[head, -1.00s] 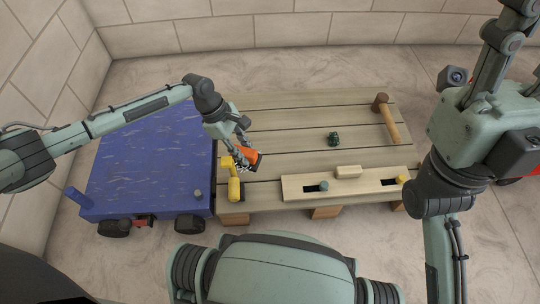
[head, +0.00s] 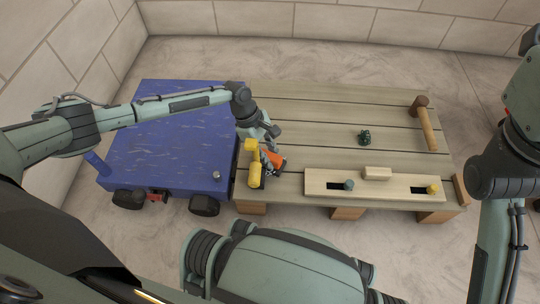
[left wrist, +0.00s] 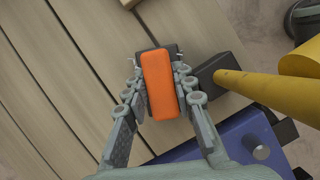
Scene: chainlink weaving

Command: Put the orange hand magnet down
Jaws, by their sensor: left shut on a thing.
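The orange hand magnet (left wrist: 160,85) is an orange block on a dark base. My left gripper (left wrist: 160,82) has its fingers on both sides of it and is shut on it, over the left end of the wooden table (head: 310,110). The magnet (head: 273,160) also shows in the head view, beside a yellow tool (head: 255,168). Whether its base touches the planks I cannot tell. My right arm shows at the right edge of the head view; its gripper is out of frame.
A blue cart (head: 170,140) stands against the table's left side. A slotted wooden board (head: 330,186) with small knobs lies along the front edge. A dark green object (head: 364,137) and a wooden mallet (head: 427,126) lie farther right. The planks at the middle back are clear.

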